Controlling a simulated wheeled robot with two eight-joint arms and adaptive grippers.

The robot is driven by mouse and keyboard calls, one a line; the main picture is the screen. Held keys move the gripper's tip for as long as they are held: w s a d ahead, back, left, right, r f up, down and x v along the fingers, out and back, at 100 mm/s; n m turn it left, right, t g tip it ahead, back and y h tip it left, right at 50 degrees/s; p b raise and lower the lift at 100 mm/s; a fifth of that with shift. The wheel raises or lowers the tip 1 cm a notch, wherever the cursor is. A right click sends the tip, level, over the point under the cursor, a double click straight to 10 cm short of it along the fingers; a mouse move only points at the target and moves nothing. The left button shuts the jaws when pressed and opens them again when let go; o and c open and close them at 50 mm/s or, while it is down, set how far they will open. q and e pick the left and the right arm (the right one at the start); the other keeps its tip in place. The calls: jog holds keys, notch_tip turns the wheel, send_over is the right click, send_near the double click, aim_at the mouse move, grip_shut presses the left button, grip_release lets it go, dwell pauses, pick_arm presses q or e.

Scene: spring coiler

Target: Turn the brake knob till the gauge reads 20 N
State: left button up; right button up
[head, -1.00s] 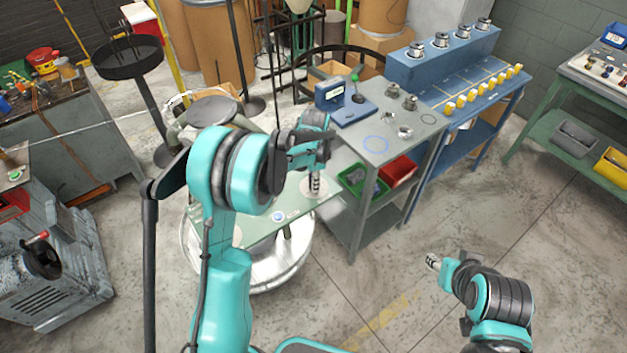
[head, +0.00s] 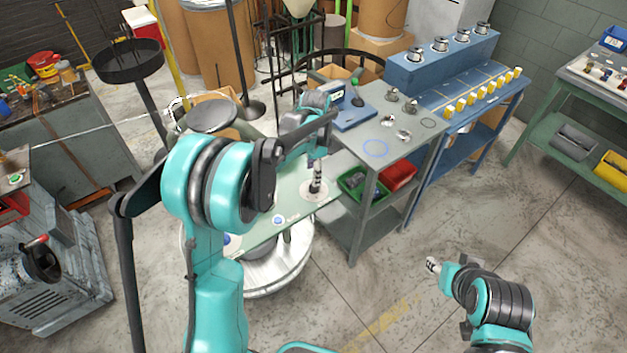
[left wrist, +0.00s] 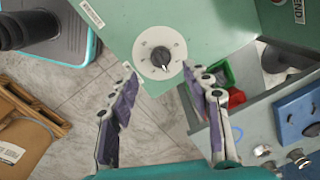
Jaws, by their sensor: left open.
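The brake knob (left wrist: 162,57) is a black knob with a white pointer mark on a round white dial plate, set in a green panel (left wrist: 205,28). In the head view the pale dial plate (head: 311,199) shows below my left gripper (head: 317,178). In the left wrist view my left gripper (left wrist: 160,78) is open, its two fingers apart on either side below the knob, with nothing between them. A blue device with a small screen (head: 337,95), perhaps the gauge, stands on the grey bench, partly behind my arm; its reading is illegible. My right gripper (head: 432,264) hangs over bare floor; its jaw opening is unclear.
The grey bench (head: 385,150) right of the panel holds metal parts, with green (head: 355,184) and red (head: 398,175) bins below. A blue bench (head: 470,80) with yellow blocks adjoins it. Open floor lies at the front right.

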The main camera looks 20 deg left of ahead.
pick_arm(q)
notch_tip(320, 180, up, 5)
jog(key=shift+s+r, duration=0.1)
jog(key=shift+s, duration=0.05)
dwell(0.5)
jog(key=s+r+n+t, duration=0.3)
jog(key=s+r+n, duration=0.3)
jog(key=s, duration=0.7)
jog(key=s+f+n+t, duration=0.3)
jog(key=s+n, duration=0.2)
jog(key=s, duration=0.7)
jog(key=shift+d+f+n+t, duration=0.15)
jog(key=shift+d+n+t, duration=0.15)
jog(key=shift+n, duration=0.1)
